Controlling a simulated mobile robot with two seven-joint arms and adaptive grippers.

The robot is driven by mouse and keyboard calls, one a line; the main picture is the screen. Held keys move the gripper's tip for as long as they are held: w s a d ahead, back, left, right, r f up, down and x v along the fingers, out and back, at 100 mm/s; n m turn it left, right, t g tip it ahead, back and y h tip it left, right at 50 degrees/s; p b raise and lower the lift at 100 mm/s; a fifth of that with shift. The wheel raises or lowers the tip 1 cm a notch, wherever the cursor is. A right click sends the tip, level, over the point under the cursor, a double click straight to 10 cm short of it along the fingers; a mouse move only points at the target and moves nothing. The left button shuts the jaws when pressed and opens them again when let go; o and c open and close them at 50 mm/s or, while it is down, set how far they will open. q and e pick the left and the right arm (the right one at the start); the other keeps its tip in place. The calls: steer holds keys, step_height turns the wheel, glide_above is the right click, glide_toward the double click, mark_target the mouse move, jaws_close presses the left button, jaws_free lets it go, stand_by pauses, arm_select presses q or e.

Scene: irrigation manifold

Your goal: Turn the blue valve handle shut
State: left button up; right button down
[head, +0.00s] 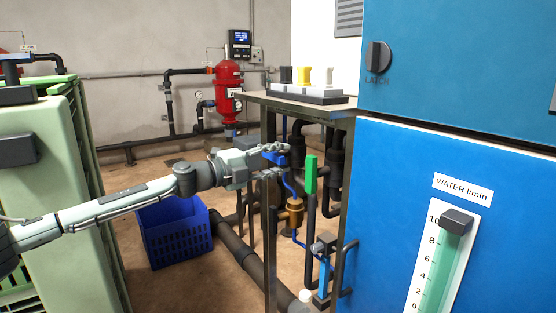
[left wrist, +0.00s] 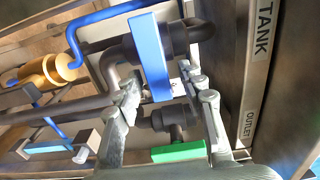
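In the head view the brass body (head: 294,211) sits below my left gripper (head: 276,160), and the blue handle (head: 283,161) is partly hidden by the fingers. In the left wrist view the handle's end reaches between the fingers of my left gripper (left wrist: 163,82). The fingers stand apart on both sides of it, with gaps showing, so it does not look clamped. My right gripper is not in view.
A green handle (head: 310,175) stands just right of the gripper. Another blue handle (head: 323,277) is lower down. A frame post (head: 269,220), dark pipes and a blue cabinet (head: 400,180) crowd this spot. A blue crate (head: 178,240) is on the floor.

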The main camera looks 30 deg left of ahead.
arm_select(q)
steer(key=shift+s, duration=0.15)
steer(key=shift+s+a+f, duration=0.2)
steer(key=shift+s+a, duration=0.25)
steer(key=shift+s, duration=0.35)
steer(key=v, duration=1)
steer(key=shift+r, duration=0.15)
